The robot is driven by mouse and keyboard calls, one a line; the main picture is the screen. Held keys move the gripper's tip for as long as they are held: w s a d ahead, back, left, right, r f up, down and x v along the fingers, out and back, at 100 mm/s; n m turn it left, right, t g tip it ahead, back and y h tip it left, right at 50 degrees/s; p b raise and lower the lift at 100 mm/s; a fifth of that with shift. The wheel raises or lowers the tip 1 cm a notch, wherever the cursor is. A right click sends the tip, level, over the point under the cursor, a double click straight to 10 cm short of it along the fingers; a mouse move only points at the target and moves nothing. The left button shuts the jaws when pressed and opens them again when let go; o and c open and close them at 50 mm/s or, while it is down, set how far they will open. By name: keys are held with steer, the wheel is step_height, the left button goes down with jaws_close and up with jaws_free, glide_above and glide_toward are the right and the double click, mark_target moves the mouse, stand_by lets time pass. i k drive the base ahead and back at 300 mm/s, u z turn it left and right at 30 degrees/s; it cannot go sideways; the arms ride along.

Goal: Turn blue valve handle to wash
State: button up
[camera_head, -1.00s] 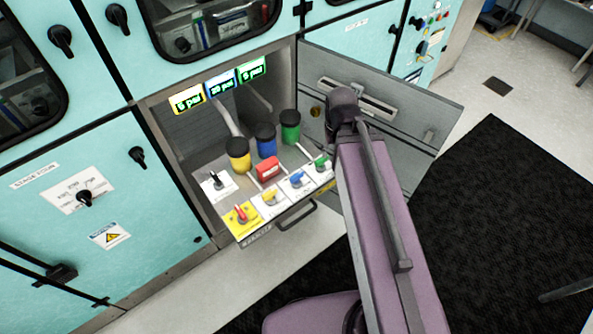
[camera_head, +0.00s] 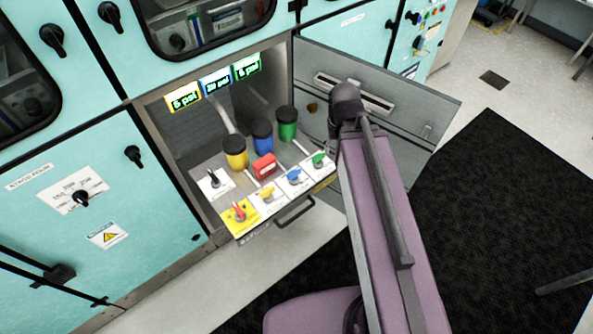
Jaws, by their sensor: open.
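The blue valve handle (camera_head: 294,176) sits on a small white label plate in the pulled-out drawer panel, between a yellow handle on its left and a green handle on its right. The lettering around it is too small to read, so I cannot tell which position it points to. My gripper does not show in this view. Only my purple arm link, with a dark joint at its top, is seen, just right of the panel.
Yellow (camera_head: 235,152), blue (camera_head: 262,135) and green (camera_head: 287,122) black-capped canisters stand behind the handles. A red block (camera_head: 265,166), a red handle (camera_head: 240,213) and a black switch (camera_head: 214,181) share the panel. The open grey door (camera_head: 425,95) stands behind my arm.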

mark_target(292, 175)
steer(key=u, duration=1.05)
steer(key=k, duration=0.1)
steer(key=z, duration=3.05)
steer(key=k, duration=0.7)
steer(key=u, duration=1.9)
